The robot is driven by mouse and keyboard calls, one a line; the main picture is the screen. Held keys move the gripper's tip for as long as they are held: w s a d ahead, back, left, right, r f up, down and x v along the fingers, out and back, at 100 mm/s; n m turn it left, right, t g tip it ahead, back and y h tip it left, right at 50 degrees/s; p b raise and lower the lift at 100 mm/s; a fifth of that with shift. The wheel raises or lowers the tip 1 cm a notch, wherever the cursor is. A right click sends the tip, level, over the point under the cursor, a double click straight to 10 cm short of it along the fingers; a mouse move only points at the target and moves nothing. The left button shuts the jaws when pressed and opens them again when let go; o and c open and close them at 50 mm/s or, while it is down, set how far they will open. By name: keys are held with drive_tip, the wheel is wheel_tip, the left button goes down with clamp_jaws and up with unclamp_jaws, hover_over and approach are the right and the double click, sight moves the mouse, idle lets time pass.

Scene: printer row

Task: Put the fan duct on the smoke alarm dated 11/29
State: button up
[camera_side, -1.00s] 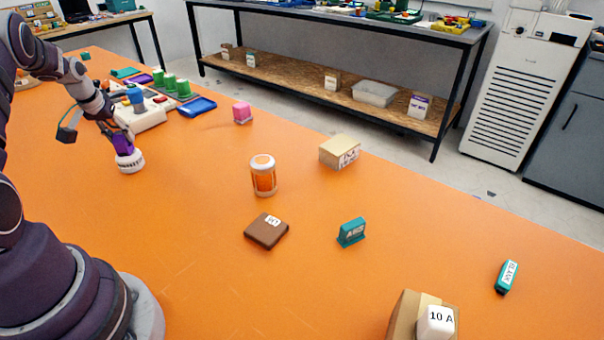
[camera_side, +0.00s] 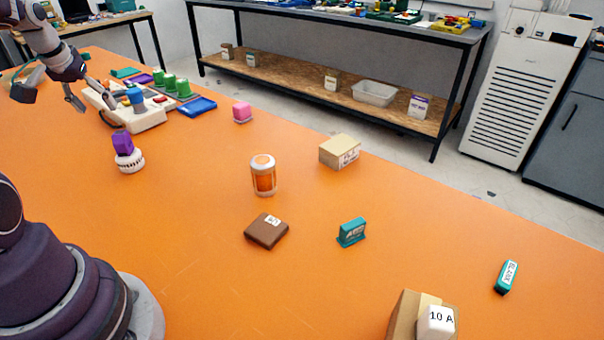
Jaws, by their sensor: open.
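A purple block-like piece (camera_side: 122,142), which looks like the fan duct, rests on top of a round white item (camera_side: 130,162), which looks like the smoke alarm. The alarm lies on the orange table at the left; its date cannot be read from here. My gripper (camera_side: 50,98) is open and empty, raised above and to the left of the purple piece, clear of it. Its fingers are apart, one near the white device behind.
A white device with colored knobs (camera_side: 140,112), green cylinders (camera_side: 170,82) and a blue tray (camera_side: 197,107) stand behind. An orange jar (camera_side: 263,177), brown box (camera_side: 266,231), tan box (camera_side: 339,152) and teal block (camera_side: 352,232) stand farther right. Free table lies between.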

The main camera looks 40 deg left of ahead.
drive_tip(key=w+d+r+m+t+h, duration=0.1)
drive_tip(key=w+d+r+m, duration=0.15)
drive_tip(key=d, duration=0.45)
drive_tip(key=w+d+r+m+t, duration=0.15)
drive_tip(key=d+r, duration=0.25)
drive_tip(key=d, duration=0.4)
drive_tip(key=s+d+m+h, duration=0.1)
drive_tip(key=s+d+m, duration=0.1)
drive_tip(key=d, duration=0.6)
drive_tip(key=s+d+f+m+h, duration=0.1)
drive_tip(key=s+d+m, duration=0.2)
drive_tip(key=s+d, duration=0.2)
drive_tip(key=d, duration=0.3)
drive_tip(key=shift+d+f, duration=0.15)
drive_tip(key=shift+d, duration=0.05)
